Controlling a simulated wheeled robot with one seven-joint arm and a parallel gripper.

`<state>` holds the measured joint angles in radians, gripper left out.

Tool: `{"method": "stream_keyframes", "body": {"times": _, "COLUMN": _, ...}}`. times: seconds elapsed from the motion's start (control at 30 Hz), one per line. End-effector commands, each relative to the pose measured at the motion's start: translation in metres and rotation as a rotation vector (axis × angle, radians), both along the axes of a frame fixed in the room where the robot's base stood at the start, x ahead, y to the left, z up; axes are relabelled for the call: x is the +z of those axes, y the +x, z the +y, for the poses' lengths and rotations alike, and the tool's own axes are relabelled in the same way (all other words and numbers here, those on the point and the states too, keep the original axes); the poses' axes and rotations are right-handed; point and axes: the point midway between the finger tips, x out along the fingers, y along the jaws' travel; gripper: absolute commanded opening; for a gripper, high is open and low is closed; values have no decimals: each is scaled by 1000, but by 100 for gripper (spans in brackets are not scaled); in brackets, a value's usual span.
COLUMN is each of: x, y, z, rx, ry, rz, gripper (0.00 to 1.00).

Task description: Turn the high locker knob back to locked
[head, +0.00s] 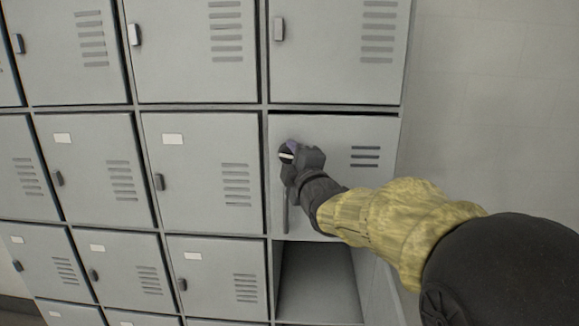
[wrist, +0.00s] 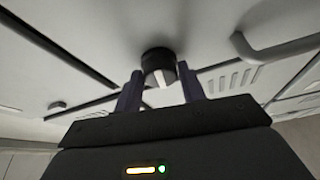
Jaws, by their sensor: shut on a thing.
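A round black locker knob (wrist: 158,62) with a white pointer mark sits on a grey locker door (head: 340,205) in the right column. In the wrist view it lies between the two dark fingers of my gripper (wrist: 160,88), which is shut on it. The white mark points toward the bottom of the wrist view, slightly tilted. In the head view my gripper (head: 288,152) is at the upper left of that door and hides the knob.
A grey bar handle (wrist: 255,48) is beside the knob; in the head view it hangs below my gripper. An open compartment (head: 322,290) is under this door. Other shut lockers (head: 200,205) fill the left. A bare pale wall (head: 500,100) is at the right.

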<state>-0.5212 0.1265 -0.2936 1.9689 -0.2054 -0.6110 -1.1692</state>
Motion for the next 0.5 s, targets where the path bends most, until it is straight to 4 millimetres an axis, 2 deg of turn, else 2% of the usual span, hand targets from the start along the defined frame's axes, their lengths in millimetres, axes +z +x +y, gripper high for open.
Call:
{"method": "stream_keyframes", "body": {"times": 0.2, "x": 1, "y": 0, "z": 0, "rx": 0, "ry": -136, "rz": 1, "gripper": 17}}
{"method": "stream_keyframes", "body": {"times": 0.5, "x": 2, "y": 0, "z": 0, "rx": 0, "ry": -214, "rz": 7, "gripper": 17}}
